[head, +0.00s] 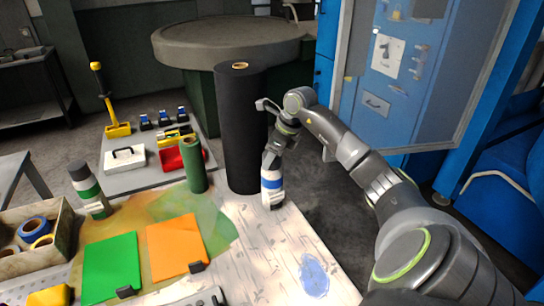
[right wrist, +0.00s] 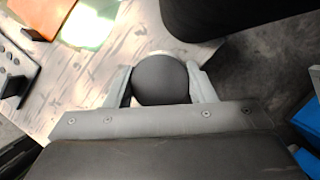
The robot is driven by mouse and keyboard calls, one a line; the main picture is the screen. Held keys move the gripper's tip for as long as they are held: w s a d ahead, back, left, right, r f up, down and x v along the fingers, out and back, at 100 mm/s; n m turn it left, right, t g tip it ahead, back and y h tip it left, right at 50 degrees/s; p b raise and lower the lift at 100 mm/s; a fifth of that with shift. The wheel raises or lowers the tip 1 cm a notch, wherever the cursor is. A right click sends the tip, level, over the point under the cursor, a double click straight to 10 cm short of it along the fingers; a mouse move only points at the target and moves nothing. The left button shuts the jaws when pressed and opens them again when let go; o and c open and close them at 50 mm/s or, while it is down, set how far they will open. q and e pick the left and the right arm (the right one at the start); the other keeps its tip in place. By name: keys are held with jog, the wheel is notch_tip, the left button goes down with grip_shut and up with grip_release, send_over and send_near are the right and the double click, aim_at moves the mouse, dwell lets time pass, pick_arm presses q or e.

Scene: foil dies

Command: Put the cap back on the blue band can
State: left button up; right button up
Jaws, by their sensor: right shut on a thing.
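The blue band can (head: 272,184) stands upright near the far right edge of the white-painted table. It is white with a blue band. My right gripper (head: 271,157) is directly above it, pointing down. In the right wrist view the gripper (right wrist: 162,85) is shut on a dark round cap (right wrist: 160,78), one finger on each side. The cap is at the can's top, and a pale rim shows behind it. I cannot tell whether the cap touches the can or is seated. My left gripper is not in view.
A tall black roll (head: 243,130) stands close behind the can. A green roll (head: 194,172) and a green-banded can (head: 88,190) stand to the left. Green (head: 111,266) and orange (head: 175,247) sheets lie in front. A wooden box (head: 63,218) holds tape rolls.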

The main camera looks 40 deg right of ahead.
dwell(0.3)
jog(key=o, duration=1.5)
jog(key=shift+r, duration=0.15)
jog(key=shift+r+p, duration=1.65)
jog(key=shift+r, duration=1.75)
grip_shut()
jog(key=shift+f, duration=0.2)
